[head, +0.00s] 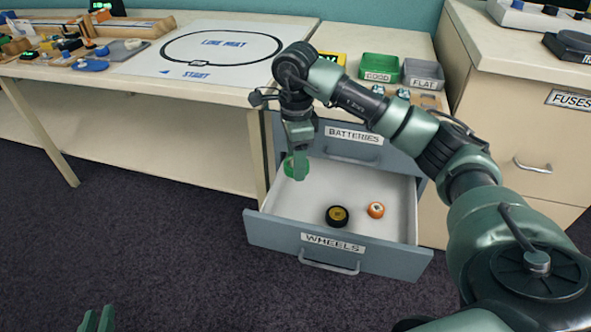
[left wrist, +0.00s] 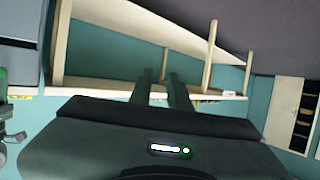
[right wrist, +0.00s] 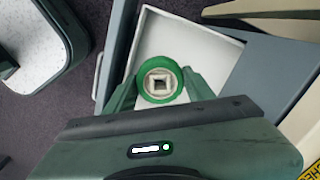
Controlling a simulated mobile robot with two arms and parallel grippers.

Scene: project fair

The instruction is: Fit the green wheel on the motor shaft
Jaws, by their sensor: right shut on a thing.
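The green wheel (head: 290,166) is held by my right gripper (head: 298,172) over the left side of the open drawer. In the right wrist view the green wheel (right wrist: 174,96) shows its pale hub with a square dark hole, clamped between both fingers (right wrist: 160,85). In the head view one finger partly covers it. My left gripper (head: 97,319) is at the bottom left edge, over the floor, far from the wheel. The left wrist view shows its fingers (left wrist: 165,88) apart with nothing between them. I cannot make out the motor shaft in any view.
The open WHEELS drawer (head: 338,253) holds a black wheel (head: 337,216) and an orange wheel (head: 375,209). The BATTERIES drawer (head: 354,150) above is shut.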

